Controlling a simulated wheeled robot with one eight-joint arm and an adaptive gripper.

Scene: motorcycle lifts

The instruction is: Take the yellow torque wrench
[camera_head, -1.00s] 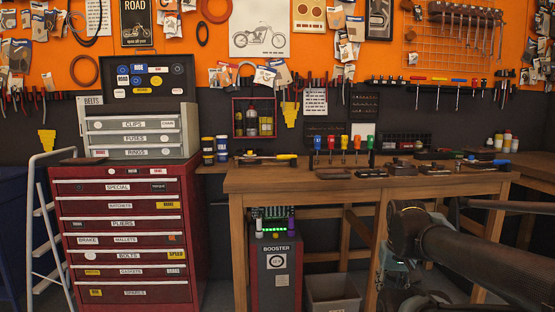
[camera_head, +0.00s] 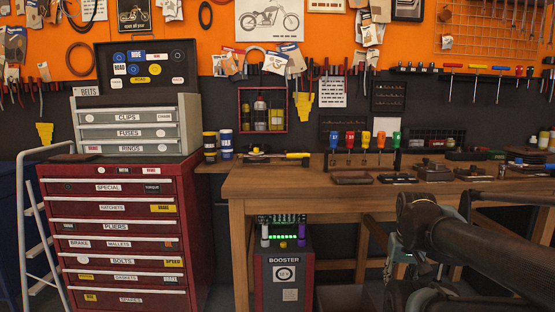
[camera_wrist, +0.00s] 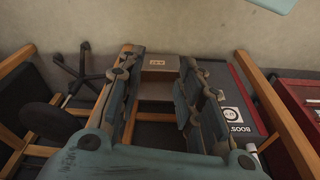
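A long tool with a yellow handle, which looks like the yellow torque wrench (camera_head: 294,155), lies along the back left of the wooden workbench (camera_head: 290,183) in the head view. Its dark end points left and the yellow grip points right. My gripper (camera_wrist: 160,65) is open in the wrist view, its two teal and dark fingers apart with nothing between them. It faces down toward the floor area under the bench. In the head view, my arm is low at the right, in front of the bench, well away from the wrench. The wrench is not visible in the wrist view.
A red drawer cabinet (camera_head: 125,228) stands left of the bench. Upright coloured screwdrivers (camera_head: 364,140) and dark trays (camera_head: 352,177) sit right of the wrench. A booster unit (camera_head: 285,272) stands below. The bench's front left top is clear.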

